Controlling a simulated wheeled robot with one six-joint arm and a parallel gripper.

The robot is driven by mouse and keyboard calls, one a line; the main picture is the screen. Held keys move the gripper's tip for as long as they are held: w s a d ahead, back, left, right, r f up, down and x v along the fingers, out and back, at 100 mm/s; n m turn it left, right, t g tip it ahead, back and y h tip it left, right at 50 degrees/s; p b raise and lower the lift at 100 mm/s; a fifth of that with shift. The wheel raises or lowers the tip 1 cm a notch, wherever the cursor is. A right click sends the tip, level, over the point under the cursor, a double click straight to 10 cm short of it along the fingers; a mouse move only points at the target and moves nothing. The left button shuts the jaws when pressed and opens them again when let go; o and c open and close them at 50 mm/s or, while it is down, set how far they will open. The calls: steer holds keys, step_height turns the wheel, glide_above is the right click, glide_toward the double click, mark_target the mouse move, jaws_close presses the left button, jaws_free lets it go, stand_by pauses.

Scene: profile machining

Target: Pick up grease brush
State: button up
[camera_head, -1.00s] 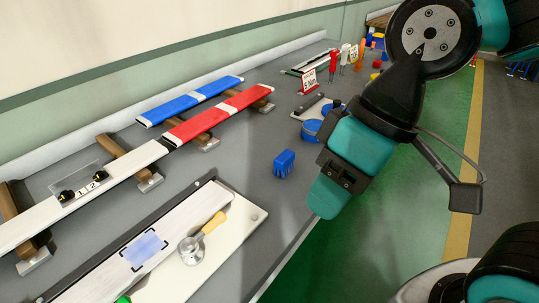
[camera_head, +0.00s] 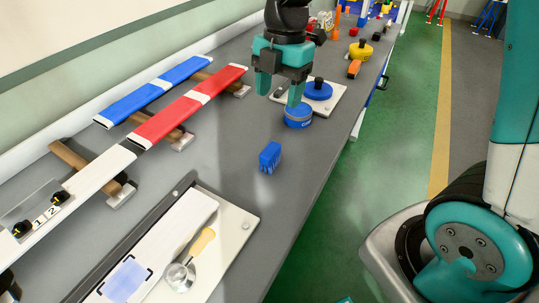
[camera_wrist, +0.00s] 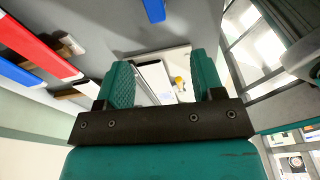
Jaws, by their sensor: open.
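My gripper (camera_head: 281,88) is open and points down over the far part of the bench, beside a round blue tin (camera_head: 298,117). The right finger is close to the tin; I cannot tell whether they touch. I cannot tell for sure which piece is the grease brush. In the wrist view, my open gripper (camera_wrist: 163,78) shows nothing held, and a yellowish piece (camera_wrist: 180,82) shows between the fingers.
A red bar (camera_head: 190,112) and a blue bar (camera_head: 157,90) rest on supports at the left. A pale plate (camera_head: 232,236) lies at the front. A tray with a blue disc (camera_head: 318,90) lies beyond the tin. Grey bench (camera_head: 300,170) around the blue piece is clear.

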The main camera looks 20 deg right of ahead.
mark_target(270, 149)
steer(key=shift+n, duration=0.5)
steer(key=f, duration=0.4)
steer(key=f+p, duration=0.1)
steer(key=f, duration=0.3)
steer(key=a+f, duration=0.1)
steer(key=f, duration=0.3)
steer(key=shift+f, duration=0.1)
steer(key=shift+a+f+p, duration=0.25)
steer(key=shift+f+p, duration=0.2)
steer(key=shift+f, duration=0.95)
steer(key=shift+a+f+p, duration=0.2)
steer(key=shift+f+p, duration=0.2)
steer(key=shift+f, duration=0.95)
steer(key=c, duration=1.1)
steer(key=shift+r, duration=0.15)
step_height(270, 149, up, 20)
steer(key=b, duration=0.1)
steer(key=shift+b, duration=0.35)
